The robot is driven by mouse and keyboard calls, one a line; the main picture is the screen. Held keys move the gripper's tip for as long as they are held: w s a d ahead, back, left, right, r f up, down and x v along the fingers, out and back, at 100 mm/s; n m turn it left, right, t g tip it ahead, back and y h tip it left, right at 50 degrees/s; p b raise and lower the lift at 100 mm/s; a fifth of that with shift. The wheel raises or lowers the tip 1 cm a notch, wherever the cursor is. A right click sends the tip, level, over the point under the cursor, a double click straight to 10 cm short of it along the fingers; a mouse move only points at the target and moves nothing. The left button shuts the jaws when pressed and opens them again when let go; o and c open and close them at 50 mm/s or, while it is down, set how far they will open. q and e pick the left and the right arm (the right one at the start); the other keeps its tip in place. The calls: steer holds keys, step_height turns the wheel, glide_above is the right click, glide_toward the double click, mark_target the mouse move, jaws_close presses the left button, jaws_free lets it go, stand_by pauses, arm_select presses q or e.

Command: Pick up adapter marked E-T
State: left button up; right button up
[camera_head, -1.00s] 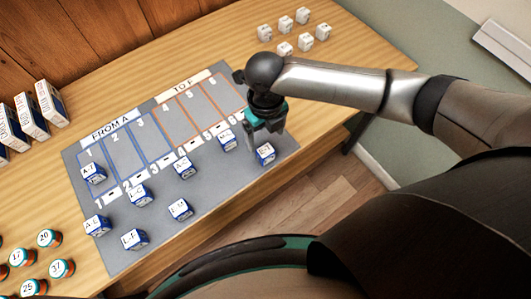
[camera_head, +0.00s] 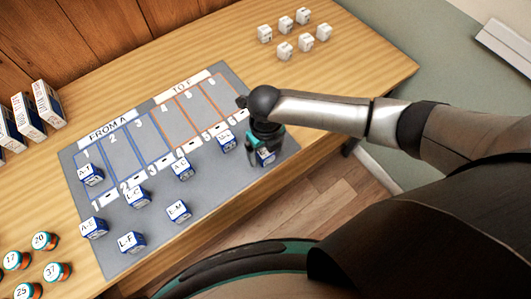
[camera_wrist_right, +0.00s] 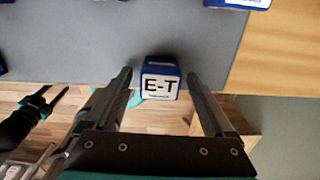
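The adapter marked E-T (camera_wrist_right: 160,85) is a small blue block with a white label. It stands near the front right edge of the grey mat (camera_wrist_right: 110,30). In the right wrist view it lies between the two fingertips of my right gripper (camera_wrist_right: 160,90), with a gap on each side. In the head view the adapter (camera_head: 266,158) is partly covered by my right gripper (camera_head: 265,145), which is right above it and points down. My right gripper is open. My left gripper is not seen clearly in the head view.
Several other blue adapters, such as L-F (camera_head: 131,242) and B-M (camera_head: 178,210), stand on the mat. White cubes (camera_head: 303,16) stand at the back right, round numbered jars (camera_head: 57,271) at the front left, boxes (camera_head: 47,103) at the left. The wooden table's front edge is close to the E-T adapter.

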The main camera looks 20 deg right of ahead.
steer(key=c, duration=1.3)
steer(key=shift+r, duration=0.1)
